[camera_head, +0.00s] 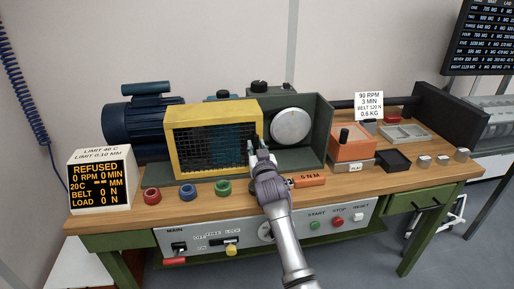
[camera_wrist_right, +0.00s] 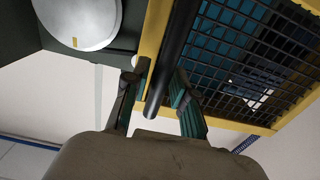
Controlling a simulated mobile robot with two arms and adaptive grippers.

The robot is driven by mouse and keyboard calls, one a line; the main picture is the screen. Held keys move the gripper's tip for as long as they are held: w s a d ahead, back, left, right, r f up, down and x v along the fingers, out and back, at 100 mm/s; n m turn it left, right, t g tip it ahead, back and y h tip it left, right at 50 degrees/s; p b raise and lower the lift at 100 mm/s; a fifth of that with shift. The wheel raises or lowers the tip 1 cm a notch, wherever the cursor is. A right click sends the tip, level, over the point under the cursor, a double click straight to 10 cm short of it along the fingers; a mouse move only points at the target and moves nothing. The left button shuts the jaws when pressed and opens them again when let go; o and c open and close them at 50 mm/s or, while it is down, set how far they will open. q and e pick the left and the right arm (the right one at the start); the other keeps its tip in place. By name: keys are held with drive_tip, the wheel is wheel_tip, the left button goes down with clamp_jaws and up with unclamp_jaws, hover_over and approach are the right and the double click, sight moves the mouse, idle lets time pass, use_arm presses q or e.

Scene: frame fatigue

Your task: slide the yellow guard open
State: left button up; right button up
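The yellow guard (camera_head: 213,138) is a yellow frame with dark mesh in front of the machine, left of the round light disc. It also shows in the right wrist view (camera_wrist_right: 149,35). A black bar handle (camera_wrist_right: 170,65) stands along the guard's edge in that view. My right gripper (camera_head: 254,150) is at the guard's right edge. In the wrist view its fingers (camera_wrist_right: 157,95) are apart, one on each side of the bar's end; contact with the bar cannot be made out. My left gripper is not in view.
The light disc (camera_head: 291,126) sits right of the guard. Red (camera_head: 152,195), blue (camera_head: 188,192) and green (camera_head: 223,187) rings lie on the bench front. An orange-handled tool (camera_head: 308,180) lies beside my right gripper. An orange block (camera_head: 352,145) and trays stand further right.

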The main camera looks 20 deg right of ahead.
drive_tip(key=shift+o, duration=0.5)
drive_tip(key=v, duration=1.2)
drive_tip(key=shift+f, duration=0.1)
